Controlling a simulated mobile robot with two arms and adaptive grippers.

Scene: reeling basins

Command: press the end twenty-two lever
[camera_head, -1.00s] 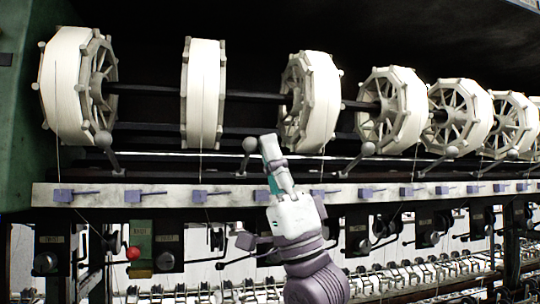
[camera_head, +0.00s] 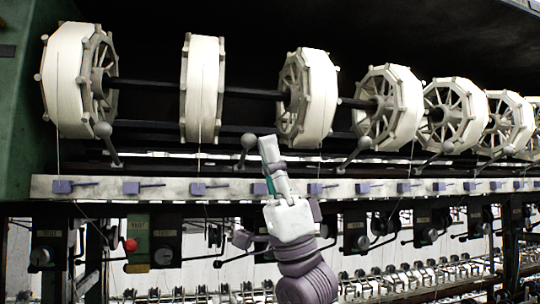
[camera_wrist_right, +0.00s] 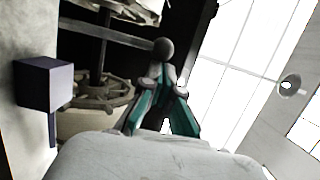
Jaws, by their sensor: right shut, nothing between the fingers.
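Several grey ball-ended levers stand in a row below the reels; I cannot read which one is end twenty-two. One lever's ball (camera_head: 249,140) is just left of my right gripper (camera_head: 267,146) in the head view. The gripper points up in front of the rail, its fingers together and empty. In the right wrist view, a grey ball (camera_wrist_right: 163,48) shows just beyond the tips of the teal-sided fingers (camera_wrist_right: 166,82). I cannot tell whether they touch. Other levers show at the left (camera_head: 103,130) and right (camera_head: 364,143). My left gripper is out of view.
White reels (camera_head: 203,90) sit on a dark shaft above. A pale rail (camera_head: 100,187) with small purple guides (camera_head: 198,189) runs across behind my right gripper. Below hang dark boxes, a green plate with a red knob (camera_head: 130,244), and a row of metal fittings.

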